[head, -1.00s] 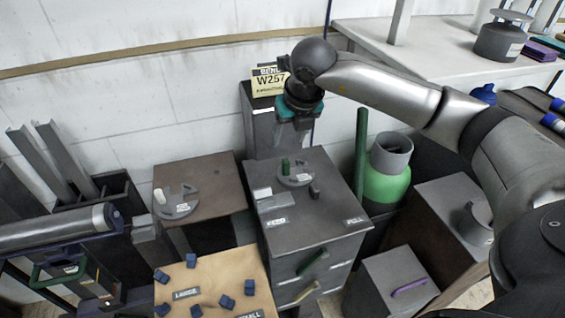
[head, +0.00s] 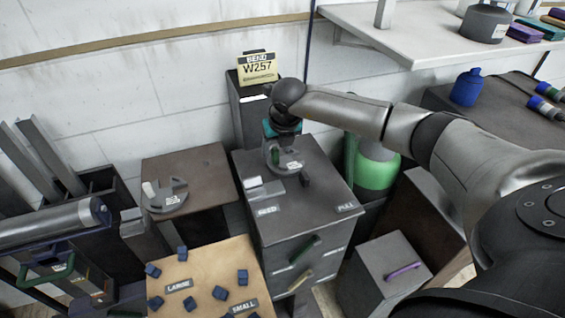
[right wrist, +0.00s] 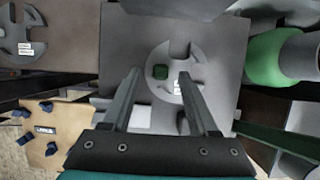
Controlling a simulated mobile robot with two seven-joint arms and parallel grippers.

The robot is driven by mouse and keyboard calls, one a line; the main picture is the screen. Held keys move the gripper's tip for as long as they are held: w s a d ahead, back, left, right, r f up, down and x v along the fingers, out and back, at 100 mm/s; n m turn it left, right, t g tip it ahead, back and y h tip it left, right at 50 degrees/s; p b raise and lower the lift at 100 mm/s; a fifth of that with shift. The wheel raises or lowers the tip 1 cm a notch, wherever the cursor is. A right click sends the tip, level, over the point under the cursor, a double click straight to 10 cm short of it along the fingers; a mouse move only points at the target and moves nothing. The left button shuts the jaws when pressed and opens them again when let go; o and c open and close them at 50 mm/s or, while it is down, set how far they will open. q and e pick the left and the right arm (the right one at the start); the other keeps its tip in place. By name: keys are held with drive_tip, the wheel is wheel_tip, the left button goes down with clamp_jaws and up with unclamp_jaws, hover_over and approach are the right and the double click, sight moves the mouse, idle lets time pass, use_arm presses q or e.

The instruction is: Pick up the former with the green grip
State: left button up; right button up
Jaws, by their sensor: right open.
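The former with the green grip is a grey notched disc (head: 291,166) with a white label. It lies on the dark grey cabinet (head: 315,215), and its green grip (head: 275,156) stands upright. In the right wrist view, the disc (right wrist: 172,60) and the green grip (right wrist: 160,72) show past my fingers. My right gripper (right wrist: 160,74) is open and empty above the disc. The grip appears between the fingertips, closer to the left one; contact cannot be told. In the head view, the gripper hides part of the disc. My left gripper is not in view.
A similar former with a pale grip (head: 163,197) lies on the brown cabinet to the left. A tan board (head: 210,265) holds several blue pieces. A green cylinder (head: 376,172) stands right.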

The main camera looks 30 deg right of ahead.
drive_tip(key=shift+x, duration=1.25)
drive_tip(key=shift+c, duration=0.2)
clamp_jaws()
drive_tip(key=shift+w+r, duration=0.1)
drive_tip(key=shift+r, duration=0.1)
